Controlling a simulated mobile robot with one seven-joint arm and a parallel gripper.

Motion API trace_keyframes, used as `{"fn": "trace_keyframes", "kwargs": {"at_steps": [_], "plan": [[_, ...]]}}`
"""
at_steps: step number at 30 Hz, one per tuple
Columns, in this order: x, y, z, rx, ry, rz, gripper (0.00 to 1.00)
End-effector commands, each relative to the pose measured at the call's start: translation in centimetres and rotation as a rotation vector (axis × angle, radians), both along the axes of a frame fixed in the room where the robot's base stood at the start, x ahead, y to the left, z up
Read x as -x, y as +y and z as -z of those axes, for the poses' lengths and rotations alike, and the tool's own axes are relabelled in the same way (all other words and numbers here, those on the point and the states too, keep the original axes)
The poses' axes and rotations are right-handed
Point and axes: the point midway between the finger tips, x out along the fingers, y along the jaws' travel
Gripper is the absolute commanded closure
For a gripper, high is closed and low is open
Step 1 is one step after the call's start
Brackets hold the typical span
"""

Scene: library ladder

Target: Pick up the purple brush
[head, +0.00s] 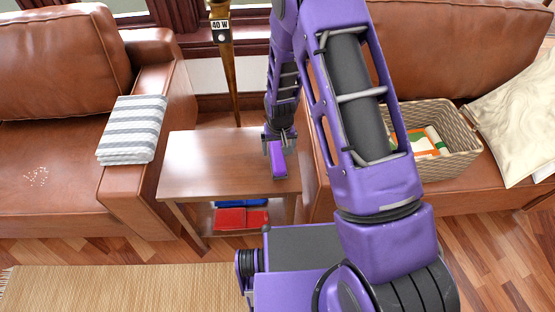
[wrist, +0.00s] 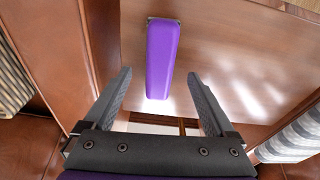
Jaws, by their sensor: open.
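The purple brush (head: 278,160) lies on the wooden side table (head: 205,160), near its right edge. In the wrist view the brush (wrist: 162,58) shows whole, with a dark strip at its far end. My gripper (head: 279,142) is over the table at the brush. In the wrist view my gripper (wrist: 158,88) has its two fingers spread wide, and the near end of the brush shows between and beyond the fingertips. Nothing is held. I cannot tell the exact height of the fingers above the brush.
Brown leather sofas stand on both sides of the table. A folded striped cloth (head: 133,129) lies on the left armrest. A wicker basket (head: 463,141) sits on the right sofa. Red (head: 243,218) and blue items lie on the lower shelf. A pole (head: 229,75) stands behind the table.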

Motion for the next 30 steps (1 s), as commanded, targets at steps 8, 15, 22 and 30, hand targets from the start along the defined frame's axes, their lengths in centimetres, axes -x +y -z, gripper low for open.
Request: {"fn": "trace_keyframes", "kwargs": {"at_steps": [8, 15, 22, 30], "plan": [[-0.8, 0.1, 2.4, 0.000, 0.001, 0.000, 0.10], [-1.7, 0.2, 5.3, 0.000, 0.001, -0.001, 0.10], [-1.8, 0.2, 5.6, 0.000, -0.001, -0.001, 0.10], [-1.8, 0.2, 5.6, 0.000, -0.001, -0.001, 0.50]]}}
